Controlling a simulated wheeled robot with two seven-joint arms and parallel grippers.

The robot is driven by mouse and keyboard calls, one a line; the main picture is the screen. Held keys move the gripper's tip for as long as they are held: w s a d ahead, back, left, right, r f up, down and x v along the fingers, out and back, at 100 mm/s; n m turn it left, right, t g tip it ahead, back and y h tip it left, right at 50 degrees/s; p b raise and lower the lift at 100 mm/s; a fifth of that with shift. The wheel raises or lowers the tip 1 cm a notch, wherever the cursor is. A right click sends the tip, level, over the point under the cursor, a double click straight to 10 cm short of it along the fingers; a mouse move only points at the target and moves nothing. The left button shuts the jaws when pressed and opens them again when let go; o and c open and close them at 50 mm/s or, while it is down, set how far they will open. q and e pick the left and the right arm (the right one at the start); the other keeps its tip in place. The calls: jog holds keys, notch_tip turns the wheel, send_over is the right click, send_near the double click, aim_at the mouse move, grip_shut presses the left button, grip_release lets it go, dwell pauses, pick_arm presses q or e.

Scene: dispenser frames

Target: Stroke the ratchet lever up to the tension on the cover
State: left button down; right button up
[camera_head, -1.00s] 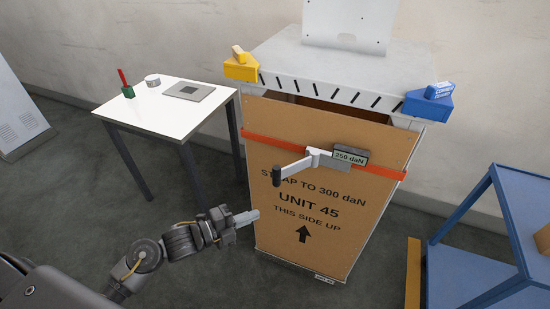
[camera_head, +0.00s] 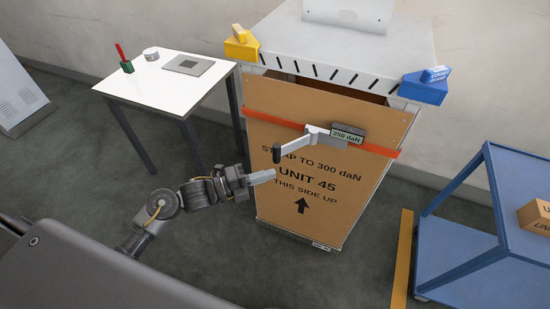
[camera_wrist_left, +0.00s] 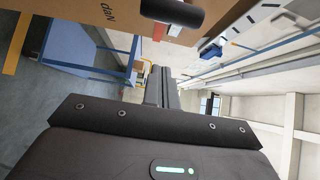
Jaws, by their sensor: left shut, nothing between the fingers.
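The ratchet lever (camera_head: 302,143) is a grey arm that sticks out to the left from the ratchet, with a black grip (camera_head: 277,154) at its end. The ratchet's display (camera_head: 348,135) reads 250 daN. A red strap (camera_head: 270,119) runs across the brown cover (camera_head: 335,205), printed "STRAP TO 300 daN". My left gripper (camera_head: 268,176) is shut and empty, just below the black grip and apart from it. In the left wrist view the grip (camera_wrist_left: 172,12) is at the top, beyond my shut fingers (camera_wrist_left: 160,88). My right gripper is not in view.
A white table (camera_head: 150,86) with a red-handled tool in a green holder stands at left. Yellow (camera_head: 240,48) and blue (camera_head: 424,88) blocks sit on the unit's top corners. A blue cart (camera_head: 490,245) with a carton (camera_head: 538,216) is at right. Floor before the unit is partly clear.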

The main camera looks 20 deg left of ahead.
aim_at(275, 162)
pick_arm(q)
jog(key=w+p, duration=0.1)
jog(key=w+d+p, duration=0.1)
jog(key=w, duration=0.1)
jog(key=w+p, duration=0.1)
jog(key=w, duration=0.1)
jog(key=shift+w+d+r, duration=0.1)
jog(key=shift+d+r, duration=0.05)
jog(key=shift+d, duration=0.25)
jog(key=shift+w+a, duration=0.25)
jog(key=shift+a, duration=0.2)
